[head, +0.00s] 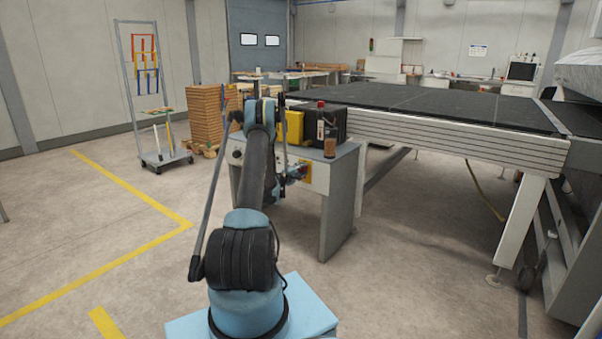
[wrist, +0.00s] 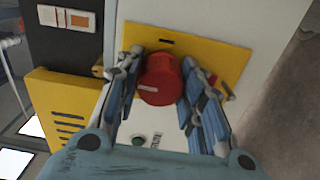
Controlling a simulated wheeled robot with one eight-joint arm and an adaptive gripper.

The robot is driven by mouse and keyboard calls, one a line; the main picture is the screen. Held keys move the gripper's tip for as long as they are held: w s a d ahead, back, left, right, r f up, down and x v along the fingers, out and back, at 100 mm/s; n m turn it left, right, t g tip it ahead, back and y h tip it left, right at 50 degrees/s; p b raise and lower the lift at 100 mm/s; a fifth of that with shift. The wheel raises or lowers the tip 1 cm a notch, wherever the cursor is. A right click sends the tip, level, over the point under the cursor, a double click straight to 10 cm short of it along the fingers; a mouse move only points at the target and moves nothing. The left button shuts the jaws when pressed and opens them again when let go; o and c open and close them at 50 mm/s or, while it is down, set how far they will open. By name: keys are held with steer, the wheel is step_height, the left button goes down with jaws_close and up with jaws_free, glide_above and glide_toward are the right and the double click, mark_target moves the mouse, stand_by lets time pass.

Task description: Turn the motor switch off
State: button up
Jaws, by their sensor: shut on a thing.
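The motor switch is a red rotary knob (wrist: 160,78) on a yellow plate (wrist: 205,55) fixed to a pale cabinet front, seen in the wrist view. My gripper (wrist: 160,85) has one finger on each side of the red knob and is shut on it. In the head view my gripper (head: 297,173) is at the front of the grey cabinet (head: 338,195), by the yellow plate (head: 306,173). The knob is mostly hidden there by my gripper.
On the cabinet top stand a yellow box (head: 294,127), a black case (head: 335,120) and a brown bottle-like item (head: 330,145). A long conveyor table (head: 430,125) stands right. Open floor lies left.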

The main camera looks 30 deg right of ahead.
steer(key=shift+w+a+f+n, duration=0.1)
steer(key=shift+w+a+n, duration=0.1)
steer(key=shift+n, duration=0.1)
steer(key=o, duration=1.1)
steer(key=shift+c, duration=0.2)
steer(key=shift+s+d, duration=0.1)
steer(key=v, duration=1.2)
